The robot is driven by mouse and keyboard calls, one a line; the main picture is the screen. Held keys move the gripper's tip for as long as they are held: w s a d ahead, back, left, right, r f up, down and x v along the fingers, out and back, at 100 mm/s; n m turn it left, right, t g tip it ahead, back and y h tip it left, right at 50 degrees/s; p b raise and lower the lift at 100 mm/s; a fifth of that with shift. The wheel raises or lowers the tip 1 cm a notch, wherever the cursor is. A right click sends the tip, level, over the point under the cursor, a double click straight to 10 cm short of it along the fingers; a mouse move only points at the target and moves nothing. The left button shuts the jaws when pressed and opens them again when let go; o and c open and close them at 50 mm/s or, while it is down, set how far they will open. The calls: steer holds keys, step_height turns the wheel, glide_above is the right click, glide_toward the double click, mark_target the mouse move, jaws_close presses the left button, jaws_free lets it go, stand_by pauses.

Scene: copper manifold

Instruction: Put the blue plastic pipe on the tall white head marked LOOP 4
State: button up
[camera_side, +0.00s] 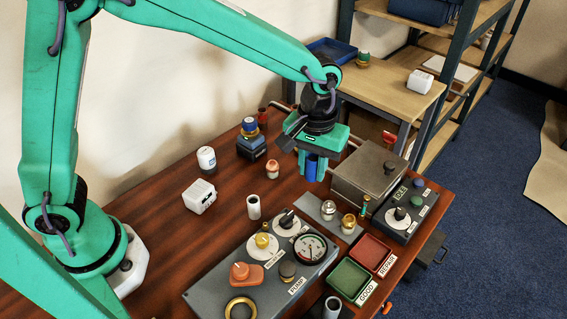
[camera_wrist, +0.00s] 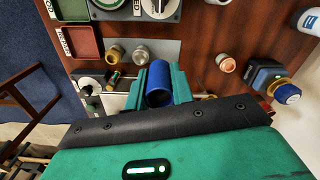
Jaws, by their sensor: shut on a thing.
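The blue plastic pipe (camera_side: 316,169) is a short upright tube. My gripper (camera_side: 311,158) is shut on it above the table, left of the grey metal box. In the wrist view the pipe (camera_wrist: 159,80) sits between the two green fingers of my gripper (camera_wrist: 162,92), its round open end visible. A white capped head (camera_side: 206,158) with a small dark mark stands on the table to the left, clear of my gripper. It is partly visible in the wrist view (camera_wrist: 309,20) at the upper right corner. I cannot read LOOP 4 on it.
A blue block with a brass and blue fitting (camera_side: 251,140), a copper-topped cup (camera_side: 272,169), a white box (camera_side: 199,196) and a white tube (camera_side: 253,207) stand nearby. The grey box (camera_side: 368,178), control panel (camera_side: 262,275), green tray (camera_side: 348,279) and red tray (camera_side: 370,253) stand right and front.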

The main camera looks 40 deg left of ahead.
steer(key=s+a+r, duration=0.2)
steer(key=s+a, duration=0.3)
steer(key=a, duration=0.3)
steer(key=s+a+r+n, duration=0.1)
steer(key=s+a+r, duration=0.2)
steer(key=a, duration=0.6)
steer(key=shift+s+a+r, duration=0.2)
steer(key=shift+s+a, duration=0.1)
steer(key=shift+s, duration=0.8)
glide_above(205, 151)
step_height(205, 151, down, 7)
steer(key=shift+a, duration=0.15)
steer(key=shift+f, duration=0.1)
steer(key=shift+f, duration=1.9)
steer(key=shift+f, duration=0.2)
